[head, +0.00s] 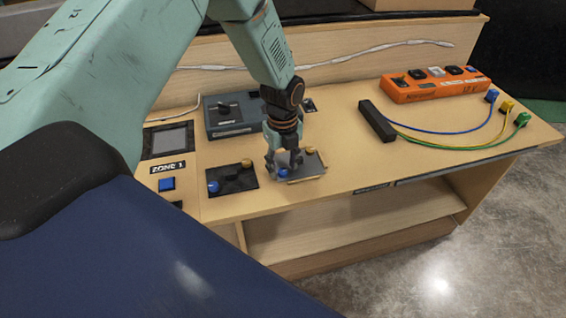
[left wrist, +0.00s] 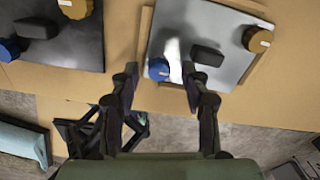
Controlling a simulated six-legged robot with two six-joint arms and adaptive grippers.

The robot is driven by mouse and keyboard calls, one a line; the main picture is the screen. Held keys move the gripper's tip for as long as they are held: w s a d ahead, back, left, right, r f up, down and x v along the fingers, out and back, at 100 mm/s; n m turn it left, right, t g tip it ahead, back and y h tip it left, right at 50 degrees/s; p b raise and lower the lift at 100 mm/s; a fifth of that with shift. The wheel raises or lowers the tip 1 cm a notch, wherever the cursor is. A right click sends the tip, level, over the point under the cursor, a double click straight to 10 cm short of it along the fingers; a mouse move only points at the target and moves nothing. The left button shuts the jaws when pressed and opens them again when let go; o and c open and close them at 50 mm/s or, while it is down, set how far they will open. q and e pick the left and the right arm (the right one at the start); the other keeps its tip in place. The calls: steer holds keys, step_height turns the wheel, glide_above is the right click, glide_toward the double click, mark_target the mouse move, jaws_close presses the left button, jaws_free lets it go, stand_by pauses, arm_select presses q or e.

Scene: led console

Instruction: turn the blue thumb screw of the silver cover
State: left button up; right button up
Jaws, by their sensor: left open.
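The silver cover (head: 312,164) lies on the bench top, with a blue thumb screw (head: 283,174) at its near left corner and a gold one (head: 308,151) at its far right. My left gripper (head: 284,163) points down over the cover's left part, fingers apart. In the left wrist view, the blue screw (left wrist: 158,70) shows between the tips of my open left gripper (left wrist: 160,75), nothing held. The silver cover (left wrist: 222,22) has a dark handle (left wrist: 207,56) near the right finger. I cannot tell the tips' height over the screw. My right gripper is not in view.
A black plate (head: 232,180) with its own blue and gold knobs lies left of the cover. Behind stands a grey box (head: 230,115) with a dark knob. An orange box (head: 435,84) and blue, yellow and green cables lie at the right. The bench front edge is close.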

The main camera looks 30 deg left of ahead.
mark_target(283, 171)
arm_select(q)
step_height(283, 171, up, 12)
stand_by(0.5)
stand_by(0.5)
